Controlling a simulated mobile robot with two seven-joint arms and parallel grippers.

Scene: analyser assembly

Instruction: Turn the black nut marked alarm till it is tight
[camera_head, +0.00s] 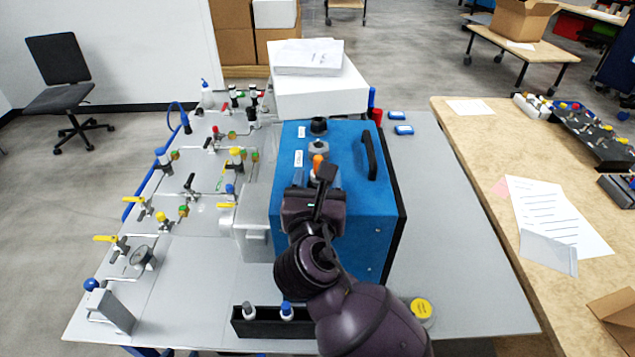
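The blue analyser box (345,228) stands in the middle of the grey table. A black nut (318,125) sits on its top face near the far edge. A grey fitting (318,147) is nearer to me, and an orange-topped part (317,163) is nearer still. White labels are on the left of the top, but their print is too small to read. My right gripper (315,180) is over the near part of the box, close to the orange-topped part. Its wrist and fingers hide what lies below, so its grip is unclear. My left gripper is out of view.
A black handle (369,156) rises on the right of the box. Valves and tubing crowd the left of the table (195,300). A white box (320,93) stands behind. A black rack (262,327) with bottles is at the front. The table's right side is mostly clear.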

